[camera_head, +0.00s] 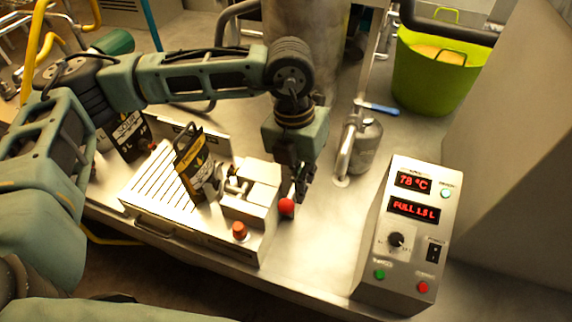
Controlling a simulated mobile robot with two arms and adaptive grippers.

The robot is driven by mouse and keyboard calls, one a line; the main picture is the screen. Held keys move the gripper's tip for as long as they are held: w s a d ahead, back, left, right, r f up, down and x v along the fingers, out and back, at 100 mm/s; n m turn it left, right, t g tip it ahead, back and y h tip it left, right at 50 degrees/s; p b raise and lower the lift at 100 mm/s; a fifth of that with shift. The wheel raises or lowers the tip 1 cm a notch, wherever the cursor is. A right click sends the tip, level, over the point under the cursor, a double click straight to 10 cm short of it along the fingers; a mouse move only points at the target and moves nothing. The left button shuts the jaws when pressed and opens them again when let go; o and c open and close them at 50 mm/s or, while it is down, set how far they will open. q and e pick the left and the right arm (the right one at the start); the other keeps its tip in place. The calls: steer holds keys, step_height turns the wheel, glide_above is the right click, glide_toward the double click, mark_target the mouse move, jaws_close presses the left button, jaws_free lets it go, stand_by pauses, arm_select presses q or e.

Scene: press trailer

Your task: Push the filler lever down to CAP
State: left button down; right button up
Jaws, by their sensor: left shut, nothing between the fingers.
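The filler machine (190,222), a white metal unit with a slatted top, stands on the bench at centre left. A red ball knob (286,207) shows at its right side and looks like the end of the filler lever; the lever's arm is mostly hidden. I cannot read a CAP mark. My left gripper (300,192) points down, shut and empty, just above and slightly right of the red ball. I cannot tell whether it touches the ball. My right gripper is not in view.
A black-and-yellow pouch (190,163) stands on the machine, beside an orange-red knob (239,230) at the front. A control box (400,235) reading 78 °C and FULL 1.5 L stands right.

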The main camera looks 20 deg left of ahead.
mark_target(286, 201)
arm_select(q)
steer(key=shift+n+t+y, duration=0.3)
steer(key=shift+y, duration=0.5)
steer(key=shift+w+a+f+b, duration=0.25)
steer(key=shift+a+f, duration=0.25)
steer(key=shift+a, duration=0.15)
steer(key=shift+w+a+f+b, duration=0.15)
steer(key=shift+w+a+f, duration=0.15)
steer(key=shift+a+f, duration=0.25)
steer(key=shift+w+a+f+b, duration=0.25)
steer(key=shift+a+f, duration=0.2)
steer(key=shift+a, duration=0.25)
steer(key=shift+f+b, duration=0.35)
steer(key=shift+f, duration=1.1)
steer(key=shift+f+b, duration=0.35)
steer(key=shift+f, duration=1.3)
steer(key=shift+f+b, duration=0.55)
steer(key=shift+f, duration=0.7)
steer(key=shift+w+f+b, duration=0.2)
steer(key=shift+f+b, duration=0.6)
steer(key=shift+b, duration=0.05)
steer(key=shift+w+f+b, duration=0.2)
steer(key=shift+f+b, duration=0.6)
steer(key=shift+w+f+b, duration=0.2)
steer(key=shift+f+b, duration=0.6)
steer(key=shift+b, duration=0.05)
steer(key=shift+r, duration=0.15)
